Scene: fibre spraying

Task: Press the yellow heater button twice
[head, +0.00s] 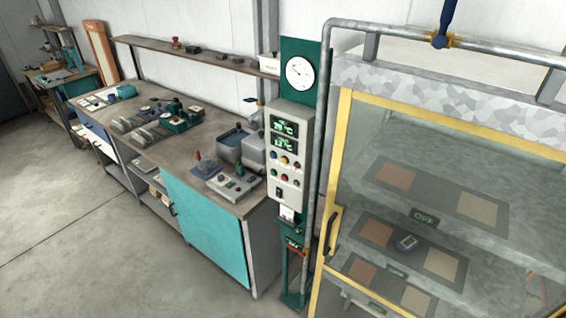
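The grey control panel (288,150) is mounted on a green post in the middle of the head view. It has two green digital displays (284,135) with temperature readings in °C, too small to read surely. Below them are two rows of small coloured buttons. A yellow button (285,160) appears to be in the upper row, with other coloured buttons around it. Inside the glazed cabinet are shelves with orange and tan heater plates (395,178); a small shelf display reads OFF (424,218). Neither of my grippers is in view.
The cabinet's yellow door frame (343,130) and a grey pipe (321,150) stand just right of the panel. A workbench (150,100) with equipment and a teal cupboard door (205,228) is on the left. The floor (90,240) at front left is clear.

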